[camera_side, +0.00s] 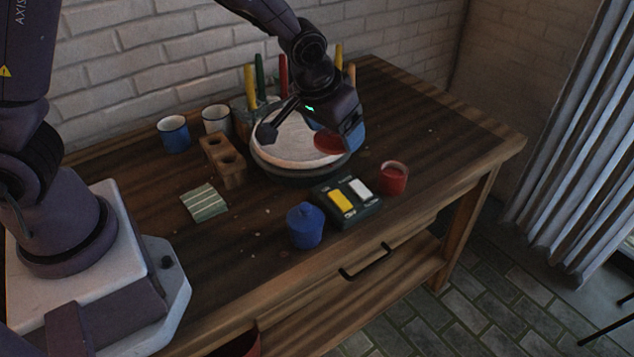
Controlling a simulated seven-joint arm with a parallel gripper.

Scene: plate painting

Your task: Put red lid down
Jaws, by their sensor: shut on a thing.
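The red lid (328,144) is a small red disc held under my gripper (333,130), which is shut on it. My gripper and the lid appear in front of the right part of a round white plate (285,140) on a dark round stand. I cannot tell how high the lid is above the plate. An open red pot (394,180) stands to the right and nearer the camera, apart from the lid. My gripper's fingertips are mostly hidden by the hand.
A blue lidded pot (305,226) and a switch box (348,202) with yellow and white buttons stand in front. A striped cloth (204,202), a wooden block with holes (222,160), two mugs (174,134) and several upright coloured sticks (283,77) surround the plate. The table's right end is clear.

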